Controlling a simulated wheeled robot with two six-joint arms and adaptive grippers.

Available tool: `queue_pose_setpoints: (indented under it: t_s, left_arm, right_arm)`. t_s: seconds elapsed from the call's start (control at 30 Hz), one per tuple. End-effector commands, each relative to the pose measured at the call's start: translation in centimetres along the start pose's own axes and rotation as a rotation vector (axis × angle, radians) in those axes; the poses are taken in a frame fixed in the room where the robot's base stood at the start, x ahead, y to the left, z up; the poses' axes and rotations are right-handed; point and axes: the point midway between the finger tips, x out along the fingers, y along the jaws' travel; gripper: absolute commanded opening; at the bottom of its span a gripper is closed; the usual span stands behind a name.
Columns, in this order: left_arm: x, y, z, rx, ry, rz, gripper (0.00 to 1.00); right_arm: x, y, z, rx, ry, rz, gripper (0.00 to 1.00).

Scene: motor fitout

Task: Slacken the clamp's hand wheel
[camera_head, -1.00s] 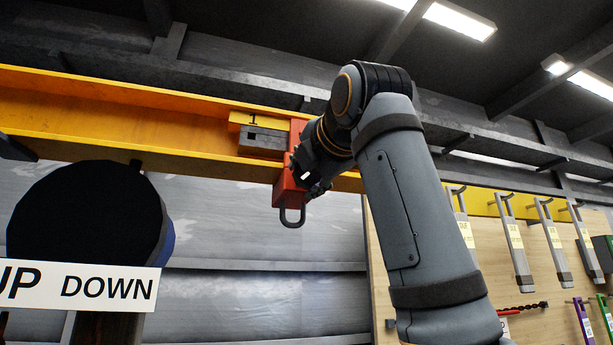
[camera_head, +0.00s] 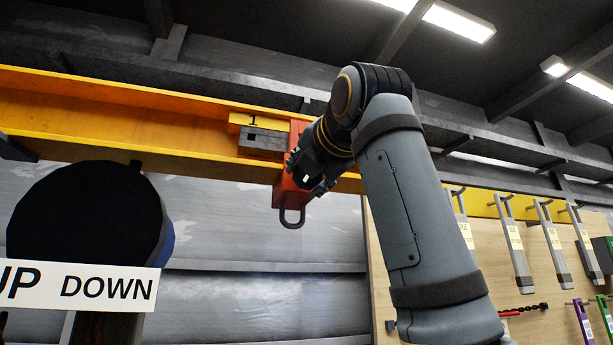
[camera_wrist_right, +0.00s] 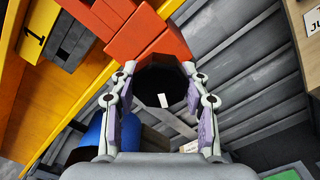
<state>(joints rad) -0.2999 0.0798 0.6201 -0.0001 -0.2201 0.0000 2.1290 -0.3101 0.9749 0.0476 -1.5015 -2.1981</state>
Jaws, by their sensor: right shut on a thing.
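The red clamp (camera_head: 284,193) hangs on the yellow beam (camera_head: 90,112), with a grey loop (camera_head: 292,217) at its bottom. Its black hand wheel (camera_wrist_right: 155,80) shows in the right wrist view, with a white mark on its face. The red clamp body (camera_wrist_right: 145,35) is behind the wheel there. My right gripper (camera_head: 318,180) is at the clamp's right side. In the wrist view its fingers (camera_wrist_right: 160,86) are on either side of the wheel and shut on it. My left gripper is not in view.
A grey block (camera_head: 262,143) under a yellow label "1" sits on the beam left of the clamp. A large dark round thing (camera_head: 85,210) and an UP/DOWN sign (camera_head: 80,287) are at the left. A wooden tool board (camera_head: 480,260) with hanging tools is at the right.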

Motion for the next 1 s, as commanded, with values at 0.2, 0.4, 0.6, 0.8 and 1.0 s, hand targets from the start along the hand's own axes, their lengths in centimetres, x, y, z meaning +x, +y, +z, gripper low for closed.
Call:
queue_pose_setpoints:
  t_s: [0.2, 0.4, 0.6, 0.8, 1.0]
  left_arm:
    - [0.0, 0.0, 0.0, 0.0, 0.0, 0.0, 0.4]
    - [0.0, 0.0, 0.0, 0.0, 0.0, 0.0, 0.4]
    - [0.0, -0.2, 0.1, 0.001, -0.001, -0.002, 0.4]
    - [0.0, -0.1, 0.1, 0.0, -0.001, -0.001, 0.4]
    - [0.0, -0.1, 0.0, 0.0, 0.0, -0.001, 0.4]
  right_arm:
    - [0.1, -0.2, -0.2, 0.001, 0.006, -0.005, 0.7]
    - [0.1, -0.1, -0.1, 0.001, 0.003, -0.003, 0.7]
    - [-0.9, 0.0, 0.0, 0.001, 0.001, 0.001, 0.7]
    - [-5.5, 0.1, 0.0, 0.001, -0.001, 0.003, 0.7]
    - [-9.8, 0.0, 0.0, 0.001, 0.001, 0.0, 0.7]
